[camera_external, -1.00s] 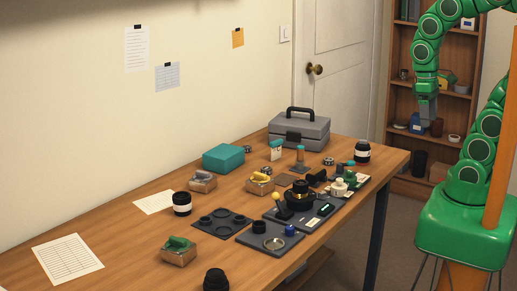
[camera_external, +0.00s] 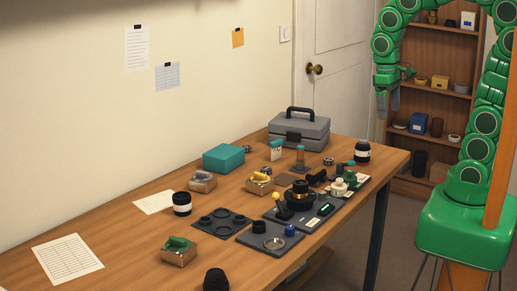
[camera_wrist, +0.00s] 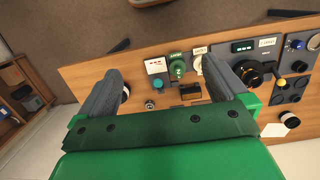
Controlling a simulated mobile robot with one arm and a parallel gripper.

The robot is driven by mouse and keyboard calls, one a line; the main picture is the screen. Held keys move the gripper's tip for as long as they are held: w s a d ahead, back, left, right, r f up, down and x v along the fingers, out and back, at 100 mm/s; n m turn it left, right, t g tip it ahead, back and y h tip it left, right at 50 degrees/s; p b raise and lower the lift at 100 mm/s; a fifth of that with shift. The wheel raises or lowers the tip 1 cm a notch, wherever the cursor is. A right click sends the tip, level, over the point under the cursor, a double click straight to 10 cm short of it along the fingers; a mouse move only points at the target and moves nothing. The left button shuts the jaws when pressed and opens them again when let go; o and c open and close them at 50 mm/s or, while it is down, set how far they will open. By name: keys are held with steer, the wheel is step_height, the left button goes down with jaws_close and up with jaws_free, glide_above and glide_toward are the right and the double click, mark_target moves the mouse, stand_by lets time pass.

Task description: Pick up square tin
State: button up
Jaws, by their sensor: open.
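My gripper (camera_external: 388,112) hangs high in the air beyond the table's right end, in front of the door's edge. It is open and empty, with its fingers pointing down. In the wrist view its two grey fingers (camera_wrist: 161,68) stand wide apart over the far part of the table. No object is clearly marked as the square tin. A teal box (camera_external: 223,158) stands at the back of the table. Small boxy containers with things in them (camera_external: 202,184) (camera_external: 260,186) (camera_external: 178,257) and a flat brown square (camera_external: 286,180) also lie there. My gripper touches none of these.
A grey toolbox (camera_external: 299,133) stands at the back by the door. Black-and-white jars (camera_external: 182,204) (camera_external: 362,152), a dark tray (camera_external: 222,222) and a gold-ringed black lens part (camera_external: 299,196) crowd the wooden table (camera_external: 120,260). A shelf (camera_external: 430,90) stands behind my arm.

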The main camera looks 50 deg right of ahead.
steer(key=w+a+f, duration=0.2)
steer(key=w+a, duration=0.1)
steer(key=w, duration=0.7)
steer(key=t, duration=0.1)
glide_above(260, 173)
steer(key=f, duration=1.5)
steer(key=shift+s+d+f, duration=0.1)
steer(key=shift+s+d, duration=0.05)
steer(key=shift+s, duration=0.05)
steer(key=shift+w+a+f, duration=0.3)
steer(key=shift+a+f, duration=0.05)
steer(key=shift+a, duration=0.05)
steer(key=shift+f, duration=0.25)
steer(key=shift+s+d+f, duration=0.1)
steer(key=shift+f, duration=1.75)
steer(key=shift+s+d+f, duration=0.1)
steer(key=shift+f, duration=1.7)
steer(key=shift+c, duration=0.2)
steer(key=c, duration=1.1)
